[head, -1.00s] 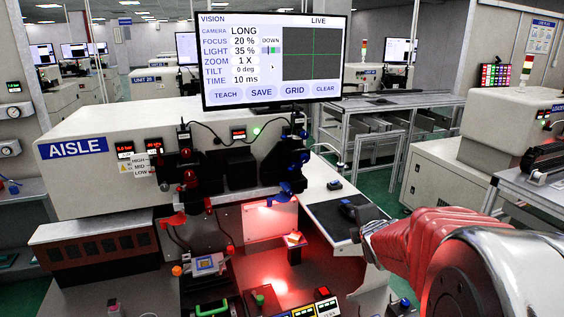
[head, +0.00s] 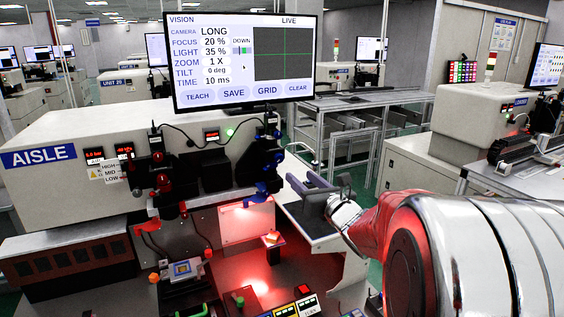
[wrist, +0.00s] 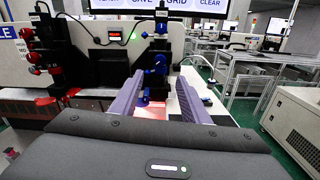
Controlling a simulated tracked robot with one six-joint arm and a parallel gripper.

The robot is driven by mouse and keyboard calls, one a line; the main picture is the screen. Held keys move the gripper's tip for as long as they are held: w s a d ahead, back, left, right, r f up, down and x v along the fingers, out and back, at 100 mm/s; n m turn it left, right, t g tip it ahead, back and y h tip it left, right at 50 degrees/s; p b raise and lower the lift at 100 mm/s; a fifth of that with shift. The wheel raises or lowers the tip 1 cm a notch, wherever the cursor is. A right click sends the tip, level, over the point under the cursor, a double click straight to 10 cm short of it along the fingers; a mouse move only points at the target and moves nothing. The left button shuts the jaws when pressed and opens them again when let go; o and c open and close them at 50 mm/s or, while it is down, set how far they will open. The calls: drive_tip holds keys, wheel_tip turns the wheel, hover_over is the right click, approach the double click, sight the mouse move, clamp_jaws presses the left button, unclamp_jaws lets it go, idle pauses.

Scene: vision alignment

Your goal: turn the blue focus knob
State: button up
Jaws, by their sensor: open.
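Several blue knobs and parts sit on a black column at the right end of the white machine. In the head view there is an upper blue knob (head: 277,157) and a lower blue part (head: 263,188). In the wrist view an upper blue knob (wrist: 160,58) and a lower blue part (wrist: 143,99) show between the fingers. I cannot tell which one is the focus knob. My gripper (head: 298,188) is open and empty, to the right of the blue parts and apart from them. Its two grey-purple fingers (wrist: 160,79) point toward the column.
A monitor (head: 243,58) hangs above the machine and reads FOCUS 20 %. Red knobs (head: 163,183) sit on a second column to the left. A red-lit work area with a small orange-topped block (head: 272,238) lies below. Metal-framed benches (head: 345,105) stand behind.

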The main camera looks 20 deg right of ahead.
sight(280, 159)
drive_tip(key=shift+w, duration=0.15)
idle(0.3)
drive_tip(key=w, duration=1.3)
drive_tip(key=shift+w, duration=0.25)
drive_tip(key=shift+c, duration=0.5)
drive_tip(key=c, duration=1)
drive_tip(key=shift+o, duration=0.2)
